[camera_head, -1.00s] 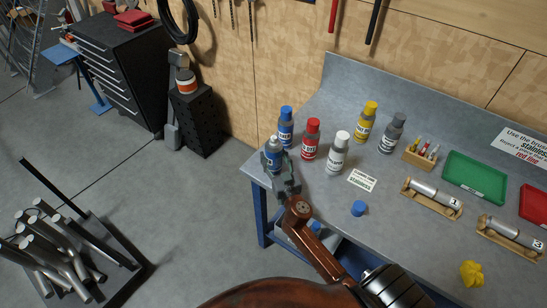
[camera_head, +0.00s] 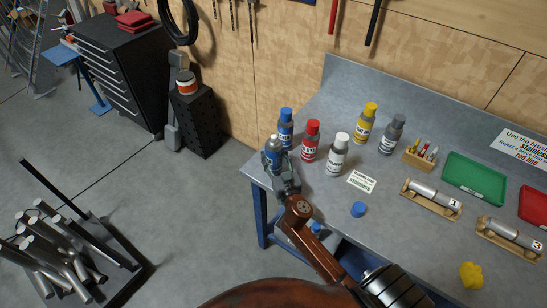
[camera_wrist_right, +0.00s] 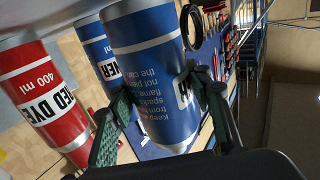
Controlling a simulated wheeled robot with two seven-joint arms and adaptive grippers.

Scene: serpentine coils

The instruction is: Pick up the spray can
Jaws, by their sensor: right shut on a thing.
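The spray can (camera_head: 273,147) is blue with a pale, uncapped top, at the near left corner of the grey workbench. In the right wrist view the can (camera_wrist_right: 155,70) fills the middle, its blue label with white print close up. My right gripper (camera_head: 274,161) reaches it from the front. Its green-padded fingers (camera_wrist_right: 152,108) are shut around the can, one on each side. The can's base is hidden by the gripper, so I cannot tell whether it touches the bench. My left gripper is not in view.
Close behind stand a blue-capped can (camera_head: 286,128) and a red can (camera_head: 311,141). White (camera_head: 338,156), yellow (camera_head: 366,124) and grey (camera_head: 391,135) cans stand further right. A loose blue cap (camera_head: 358,209) and a label card (camera_head: 361,182) lie on the workbench (camera_head: 322,195).

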